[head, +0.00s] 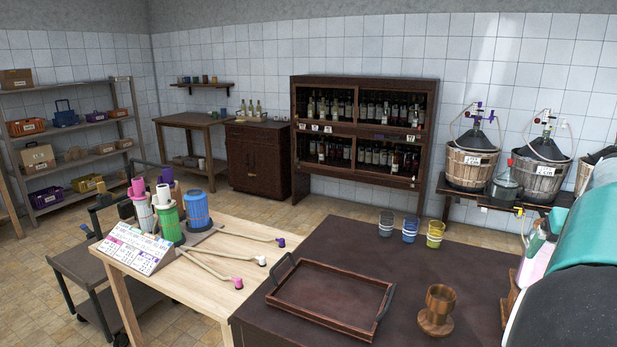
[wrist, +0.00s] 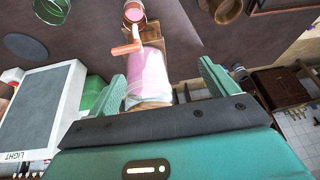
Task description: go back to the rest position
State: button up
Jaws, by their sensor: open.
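My gripper (wrist: 162,82) shows in the wrist view with its two teal fingers spread apart. A pink and clear bottle-like vessel (wrist: 148,72) with an orange spout lies in line with the gap between them; I cannot tell how far beyond the fingertips it is. Nothing is visibly clamped. In the head view, the teal and black parts of my arm fill the right edge and hide the fingers. A pink vessel (head: 537,258) shows partly behind my arm there.
The dark table holds a brown tray (head: 330,300), a wooden cup (head: 437,310) and three banded glasses (head: 410,229). A pale table (head: 215,275) with coloured canisters stands left. A white box marked LIGHT (wrist: 40,115) is left in the wrist view.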

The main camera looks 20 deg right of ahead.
jog(key=w+a+f+n+t+y, duration=0.1)
jog(key=w+a+n, duration=0.15)
jog(key=a, duration=1.15)
jog(key=w+a+f+n+y, duration=0.1)
jog(key=w+a, duration=0.3)
jog(key=a, duration=0.9)
jog(key=s+a+f+n, duration=0.1)
jog(key=s+a+f, duration=0.1)
jog(key=a, duration=0.5)
jog(key=s+a+f+n, duration=0.2)
jog(key=s+a+f, duration=0.1)
jog(key=a, duration=0.4)
jog(key=s+a+f+n, duration=0.1)
jog(key=s+a+f, duration=0.2)
jog(key=a, duration=0.4)
jog(key=shift+a+n+t+y, duration=0.15)
jog(key=shift+n+t+y, duration=0.15)
jog(key=shift+n+t, duration=0.1)
jog(key=c, duration=1)
jog(key=shift+c, duration=0.4)
